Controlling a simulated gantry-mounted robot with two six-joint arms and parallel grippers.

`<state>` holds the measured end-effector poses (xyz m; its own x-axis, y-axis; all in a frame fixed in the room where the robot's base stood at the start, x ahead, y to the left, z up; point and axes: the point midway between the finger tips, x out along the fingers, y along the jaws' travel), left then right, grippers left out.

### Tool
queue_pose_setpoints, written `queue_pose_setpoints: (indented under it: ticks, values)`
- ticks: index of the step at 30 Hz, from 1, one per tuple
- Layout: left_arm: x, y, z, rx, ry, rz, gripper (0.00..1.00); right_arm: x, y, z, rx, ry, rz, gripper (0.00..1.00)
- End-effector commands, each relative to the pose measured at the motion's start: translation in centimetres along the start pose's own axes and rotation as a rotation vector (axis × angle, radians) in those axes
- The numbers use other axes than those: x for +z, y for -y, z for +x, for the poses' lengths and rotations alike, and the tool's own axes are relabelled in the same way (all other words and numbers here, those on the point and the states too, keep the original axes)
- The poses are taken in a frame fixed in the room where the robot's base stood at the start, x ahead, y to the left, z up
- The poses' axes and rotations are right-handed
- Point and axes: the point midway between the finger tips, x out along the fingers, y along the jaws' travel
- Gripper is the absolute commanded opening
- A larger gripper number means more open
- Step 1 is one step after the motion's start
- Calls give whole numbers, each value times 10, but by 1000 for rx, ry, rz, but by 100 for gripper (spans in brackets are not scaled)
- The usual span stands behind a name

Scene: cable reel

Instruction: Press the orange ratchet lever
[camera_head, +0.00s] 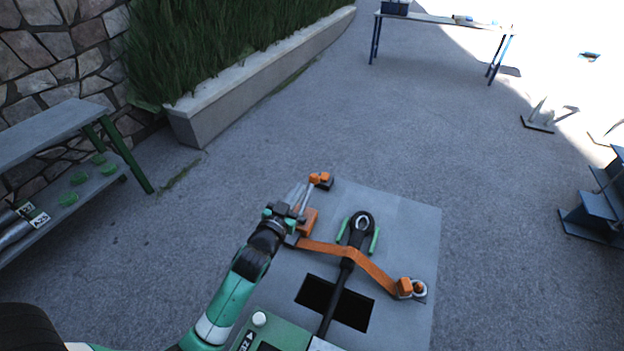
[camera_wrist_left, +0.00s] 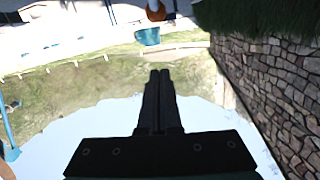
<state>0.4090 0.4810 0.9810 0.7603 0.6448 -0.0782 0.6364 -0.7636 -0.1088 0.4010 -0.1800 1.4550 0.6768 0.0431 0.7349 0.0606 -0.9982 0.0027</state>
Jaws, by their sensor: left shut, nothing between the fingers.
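The orange ratchet lever (camera_head: 319,179) stands up on a grey metal arm at the back left of the grey platform, with its orange grip on top. Its orange base (camera_head: 308,221) sits on the platform, joined to an orange strap (camera_head: 352,263). My left gripper (camera_head: 278,213) is just left of the base and below the grip; whether it touches the ratchet I cannot tell. In the left wrist view its black fingers (camera_wrist_left: 160,75) are shut together and empty. A small orange-and-white piece (camera_wrist_left: 156,10) shows beyond them, cut off by the top edge. My right gripper is out of view.
The strap crosses a black cable with a looped end (camera_head: 362,221) between green bars and ends at an orange anchor (camera_head: 405,287). A dark rectangular opening (camera_head: 316,291) is in the platform (camera_head: 415,228). Shelves (camera_head: 50,135) and a planter (camera_head: 215,112) stand left; pavement surrounds the platform.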

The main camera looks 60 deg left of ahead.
Motion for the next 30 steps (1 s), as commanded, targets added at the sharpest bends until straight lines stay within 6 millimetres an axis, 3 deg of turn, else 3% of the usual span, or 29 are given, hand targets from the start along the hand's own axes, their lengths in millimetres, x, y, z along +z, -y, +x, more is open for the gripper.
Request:
queue_pose_setpoints:
  ticks: [5, 16, 21, 30]
  values:
    - [1, 0, 22, -1, -3, -1, 0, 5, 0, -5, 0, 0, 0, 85]
    - [2, 0, 102, -1, -1, 0, 0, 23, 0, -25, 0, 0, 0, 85]
    - [31, 0, 106, 0, 1, -1, 0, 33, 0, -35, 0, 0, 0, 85]
    - [38, 0, 108, 0, -1, 0, 0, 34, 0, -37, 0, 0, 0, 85]
